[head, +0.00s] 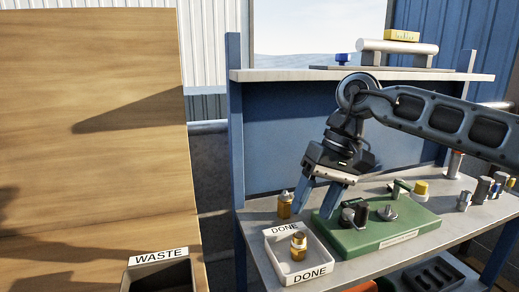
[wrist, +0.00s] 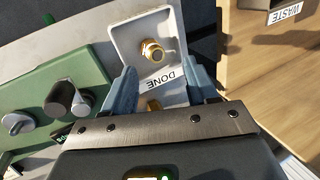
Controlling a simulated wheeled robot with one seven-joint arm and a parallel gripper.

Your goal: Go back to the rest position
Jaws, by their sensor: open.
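My gripper (head: 317,200) is open, with blue fingers pointing down above the bench, just behind the DONE tray (head: 278,246). Its fingers also show in the wrist view (wrist: 163,92), with nothing held between them. A brass fitting (head: 298,246) stands inside the white tray; the wrist view shows it too (wrist: 151,51). Another brass part (head: 285,205) stands on the bench behind the tray, left of my fingers. In the wrist view a brass piece (wrist: 153,104) is partly hidden by my gripper body.
A green fixture (head: 385,238) with clamp and knobs sits right of the tray. Several small parts stand at the bench's right. A shelf (head: 290,75) runs above the bench behind my arm. A WASTE bin (head: 160,275) is at lower left, beside a wooden panel (head: 90,130).

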